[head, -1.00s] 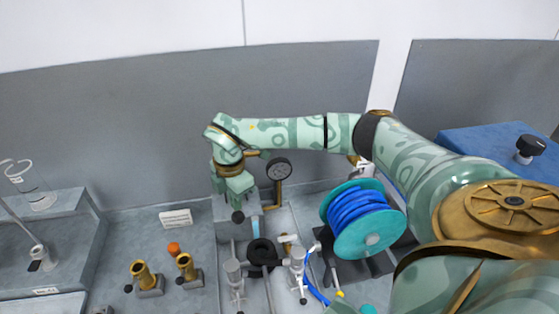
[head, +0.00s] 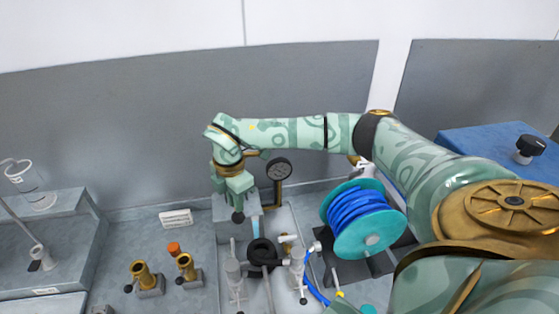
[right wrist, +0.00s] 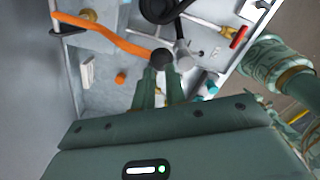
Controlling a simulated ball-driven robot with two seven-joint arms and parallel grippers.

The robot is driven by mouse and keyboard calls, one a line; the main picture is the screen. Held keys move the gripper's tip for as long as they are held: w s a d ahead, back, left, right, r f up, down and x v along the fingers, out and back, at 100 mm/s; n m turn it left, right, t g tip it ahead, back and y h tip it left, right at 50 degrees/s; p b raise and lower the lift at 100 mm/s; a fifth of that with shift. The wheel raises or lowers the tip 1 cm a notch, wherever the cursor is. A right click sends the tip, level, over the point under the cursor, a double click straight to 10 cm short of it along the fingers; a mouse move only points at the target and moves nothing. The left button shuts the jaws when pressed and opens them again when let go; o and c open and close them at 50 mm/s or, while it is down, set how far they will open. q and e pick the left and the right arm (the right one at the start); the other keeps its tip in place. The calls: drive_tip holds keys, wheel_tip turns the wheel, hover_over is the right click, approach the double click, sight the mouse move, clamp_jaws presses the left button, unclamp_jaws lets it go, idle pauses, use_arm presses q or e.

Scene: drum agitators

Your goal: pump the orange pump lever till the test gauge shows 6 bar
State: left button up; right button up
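The orange pump lever (right wrist: 112,36) runs slanting from near the wall to a black end knob (right wrist: 160,59) in the right wrist view. My right gripper (right wrist: 161,70) has its fingers close together at this knob and appears shut on it. In the head view my right gripper (head: 238,199) points down, with the black knob (head: 238,217) at its tips. The rest of the lever is hidden there by my gripper. The round test gauge (head: 279,169) stands behind on a brass pipe. Its reading is too small to tell. My left gripper is not visible.
A teal reel of blue hose (head: 362,220) stands right of the gauge. Valves and a black ring (head: 262,252) lie in front of the pump. Brass fittings (head: 141,273), an orange cap (head: 174,248) and a white label (head: 176,217) are to the left. A grey wall closes the back.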

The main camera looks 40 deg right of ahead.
wheel_tip(320, 180, down, 14)
drive_tip(key=s+b, duration=0.1)
drive_tip(key=b, duration=0.7)
drive_tip(key=r+p, duration=0.4)
drive_tip(key=w+r+p, duration=0.1)
drive_tip(key=r+p, duration=0.3)
drive_tip(key=r, duration=0.1)
drive_tip(key=r+p, duration=0.3)
drive_tip(key=r, duration=0.2)
drive_tip(key=shift+w+d+r+p, duration=0.1)
drive_tip(key=shift+w+r+p, duration=0.1)
drive_tip(key=shift+p, duration=0.2)
drive_tip(key=shift+f, duration=0.25)
